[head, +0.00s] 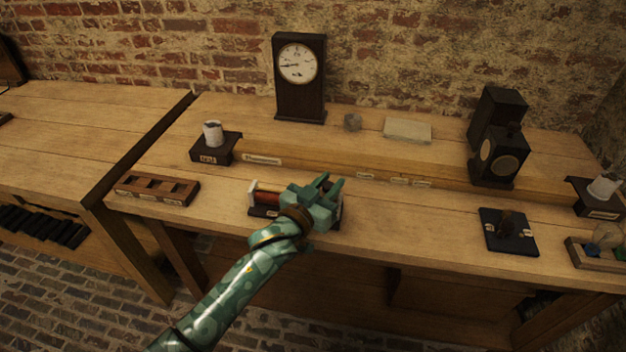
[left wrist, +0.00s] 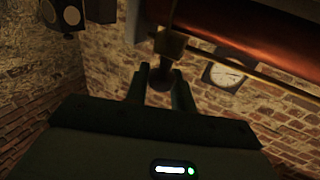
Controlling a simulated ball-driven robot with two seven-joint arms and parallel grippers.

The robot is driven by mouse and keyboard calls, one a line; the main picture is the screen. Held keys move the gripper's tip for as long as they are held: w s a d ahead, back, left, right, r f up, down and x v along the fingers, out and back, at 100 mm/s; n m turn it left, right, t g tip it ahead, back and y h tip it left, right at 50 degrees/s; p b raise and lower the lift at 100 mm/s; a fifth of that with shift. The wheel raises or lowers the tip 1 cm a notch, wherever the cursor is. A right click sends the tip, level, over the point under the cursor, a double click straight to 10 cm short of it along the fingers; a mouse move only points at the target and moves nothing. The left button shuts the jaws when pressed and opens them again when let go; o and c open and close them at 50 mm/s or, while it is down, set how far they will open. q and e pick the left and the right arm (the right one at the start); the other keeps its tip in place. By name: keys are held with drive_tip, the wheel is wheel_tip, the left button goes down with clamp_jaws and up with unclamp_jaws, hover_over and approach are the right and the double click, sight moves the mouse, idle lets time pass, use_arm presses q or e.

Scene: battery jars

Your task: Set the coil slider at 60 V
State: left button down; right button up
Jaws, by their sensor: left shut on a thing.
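The coil (head: 267,197) is a red-brown wound cylinder with pale end pieces on a dark base, near the front edge of the bench. My left gripper (head: 330,185) covers its right part in the head view. In the left wrist view the coil (left wrist: 245,32) runs across the top, with a thin brass rod beside it. The brass slider (left wrist: 170,43) sits on that rod, with a dark round knob (left wrist: 160,77). My left gripper (left wrist: 161,88) is shut on the knob, one finger on each side. I cannot see a voltage scale or read the setting. My right gripper is not in view.
A slotted wooden rack (head: 157,189) lies left of the coil. A dark switch board (head: 508,231) lies to the right. Bench between coil and switch is clear.

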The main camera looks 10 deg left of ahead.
use_arm(q)
drive_tip(key=shift+s+d, duration=0.1)
drive_tip(key=shift+d, duration=0.1)
drive_tip(key=c, duration=1.5)
unclamp_jaws()
drive_tip(key=shift+o, duration=1.3)
drive_tip(key=shift+d, duration=0.15)
drive_tip(key=shift+s+a, duration=0.2)
drive_tip(key=shift+a, duration=0.05)
drive_tip(key=p+v, duration=0.4)
drive_tip(key=v, duration=1.1)
drive_tip(key=shift+s+p, duration=0.3)
